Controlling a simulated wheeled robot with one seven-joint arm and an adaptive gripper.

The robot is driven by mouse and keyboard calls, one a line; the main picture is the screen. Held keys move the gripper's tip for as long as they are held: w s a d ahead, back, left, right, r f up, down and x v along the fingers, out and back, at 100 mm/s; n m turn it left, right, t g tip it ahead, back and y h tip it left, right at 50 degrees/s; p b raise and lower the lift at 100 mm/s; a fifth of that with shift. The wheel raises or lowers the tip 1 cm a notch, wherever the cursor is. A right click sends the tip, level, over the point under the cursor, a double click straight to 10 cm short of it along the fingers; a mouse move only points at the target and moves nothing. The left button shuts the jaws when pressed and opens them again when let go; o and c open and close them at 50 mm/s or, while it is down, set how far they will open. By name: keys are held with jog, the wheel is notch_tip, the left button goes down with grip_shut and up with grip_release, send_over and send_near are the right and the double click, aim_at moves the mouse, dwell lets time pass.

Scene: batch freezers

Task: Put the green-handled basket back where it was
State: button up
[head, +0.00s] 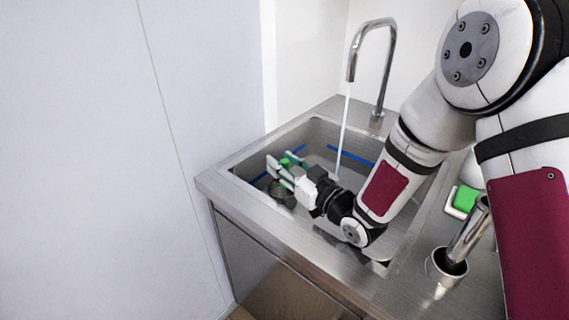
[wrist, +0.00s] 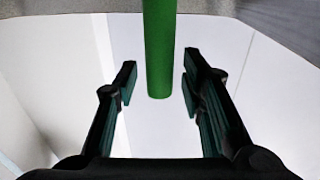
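The green handle (wrist: 159,50) runs upright in the wrist view, between the two fingers of my gripper (wrist: 160,65). A gap shows on each side of it, so the fingers are around the handle but apart from it. In the head view my gripper (head: 284,167) is inside the sink, toward its left side. A small green part of the handle (head: 285,162) shows between the fingers. A dark grey round shape (head: 282,192) below may be the basket's body; the gripper partly hides it, and its contents cannot be made out.
The steel sink (head: 225,187) has blue stripes along its inner walls. A curved tap (head: 389,62) runs a thin stream of water just behind my gripper. A green sponge (head: 465,198) and a steel cylinder in a holder (head: 468,235) stand on the right. A pale wall is at left.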

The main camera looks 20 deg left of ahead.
jog(key=shift+r, duration=0.2)
jog(key=v, duration=0.7)
jog(key=shift+s+d, duration=0.15)
jog(key=shift+d, duration=0.05)
